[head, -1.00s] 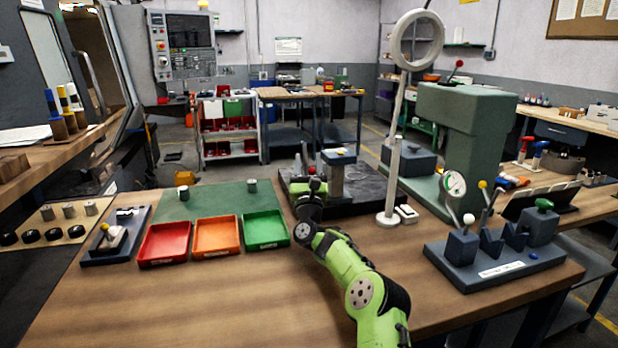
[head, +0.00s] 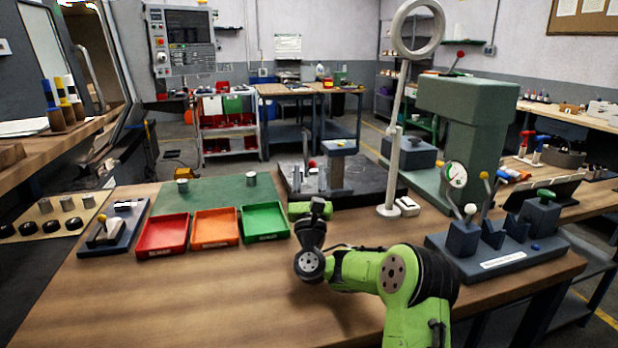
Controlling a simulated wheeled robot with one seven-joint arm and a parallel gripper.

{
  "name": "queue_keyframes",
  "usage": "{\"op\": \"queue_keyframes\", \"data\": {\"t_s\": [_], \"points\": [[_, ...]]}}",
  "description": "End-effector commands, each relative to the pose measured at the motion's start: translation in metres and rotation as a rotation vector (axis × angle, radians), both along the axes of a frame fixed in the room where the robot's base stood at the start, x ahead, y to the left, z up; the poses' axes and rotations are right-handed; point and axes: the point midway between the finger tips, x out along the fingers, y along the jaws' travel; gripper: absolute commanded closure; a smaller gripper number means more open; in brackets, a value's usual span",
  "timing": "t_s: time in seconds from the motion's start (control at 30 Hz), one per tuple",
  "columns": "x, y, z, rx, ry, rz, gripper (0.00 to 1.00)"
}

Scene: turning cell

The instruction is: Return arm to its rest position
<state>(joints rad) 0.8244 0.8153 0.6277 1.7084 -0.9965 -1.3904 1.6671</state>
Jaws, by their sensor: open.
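My green and black arm reaches in from the bottom right over the wooden bench (head: 215,305). It is bent, with its wrist above the bench to the right of the green tray. My gripper (head: 316,208) is at the arm's far end, in front of the black surface plate (head: 375,190). It is open, and I see nothing held in it. Its fingertips are small and partly hidden by the wrist.
Red (head: 163,235), orange (head: 215,227) and green (head: 264,222) trays stand left of my arm. A ring lamp on a post (head: 391,180), a green press (head: 465,140) and a blue V-block fixture (head: 495,255) stand to the right. The front left bench is clear.

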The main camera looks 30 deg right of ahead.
Motion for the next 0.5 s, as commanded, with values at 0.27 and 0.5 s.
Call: {"op": "queue_keyframes", "data": {"t_s": [0.27, 0.5], "points": [[0.001, 0.001, 0.0, -0.003, 0.0, 0.002, 0.54], [0.014, 0.113, 0.024, -0.461, 0.195, 0.099, 0.54]]}}
